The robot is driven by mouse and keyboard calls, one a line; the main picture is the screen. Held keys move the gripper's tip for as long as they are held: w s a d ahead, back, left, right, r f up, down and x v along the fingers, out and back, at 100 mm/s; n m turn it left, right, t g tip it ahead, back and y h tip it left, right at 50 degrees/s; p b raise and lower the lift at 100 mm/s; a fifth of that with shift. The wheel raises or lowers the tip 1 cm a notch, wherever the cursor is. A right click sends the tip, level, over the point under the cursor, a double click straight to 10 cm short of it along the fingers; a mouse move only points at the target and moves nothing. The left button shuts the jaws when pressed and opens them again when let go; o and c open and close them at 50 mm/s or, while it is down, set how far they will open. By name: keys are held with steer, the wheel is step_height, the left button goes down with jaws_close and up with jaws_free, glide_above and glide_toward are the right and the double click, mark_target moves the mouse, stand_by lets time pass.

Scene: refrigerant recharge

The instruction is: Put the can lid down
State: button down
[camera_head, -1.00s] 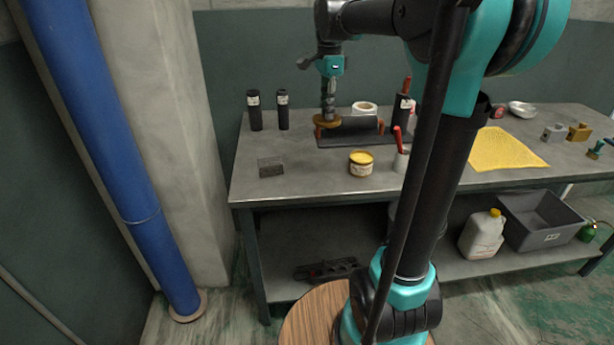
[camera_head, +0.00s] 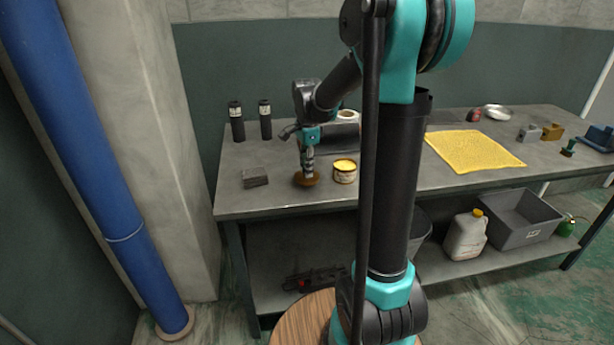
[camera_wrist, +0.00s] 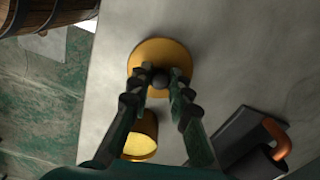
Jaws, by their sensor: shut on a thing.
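The can lid (camera_head: 300,181) is a round brownish-yellow disc, level, at or just above the bare grey bench top, left of the can. In the wrist view the lid (camera_wrist: 160,50) shows its dark round knob between my fingertips. My gripper (camera_head: 309,173) points down and is shut on that knob; it also shows in the wrist view (camera_wrist: 159,84). I cannot tell whether the lid's underside touches the bench. The open can (camera_head: 345,176) with yellow contents stands upright close to the right of the lid; part of it shows in the wrist view (camera_wrist: 142,138).
A small grey block (camera_head: 255,178) lies left of the lid. Two black cylinders (camera_head: 237,122) stand behind it. A yellow cloth (camera_head: 475,150) lies to the right. The bench's front edge (camera_head: 285,210) is near the lid. My arm hides part of the bench middle.

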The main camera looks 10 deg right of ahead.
steer(key=shift+f, duration=1.55)
steer(key=shift+f, duration=0.1)
steer(key=c, duration=1.4)
jaws_free()
step_height(320, 180, up, 12)
steer(key=shift+f, duration=0.15)
steer(key=s+d+f+n+t, duration=0.1)
steer(key=s+f+n, duration=0.4)
steer(key=s, duration=0.2)
steer(key=s+d+f+n+t, duration=0.1)
steer(key=s+f+n, duration=0.4)
steer(key=s+f, duration=0.1)
steer(key=s+d+f+n+t, duration=0.2)
steer(key=s+f+n, duration=0.3)
steer(key=s, duration=0.4)
steer(key=shift+f+n, duration=0.4)
steer(key=shift+f, duration=0.25)
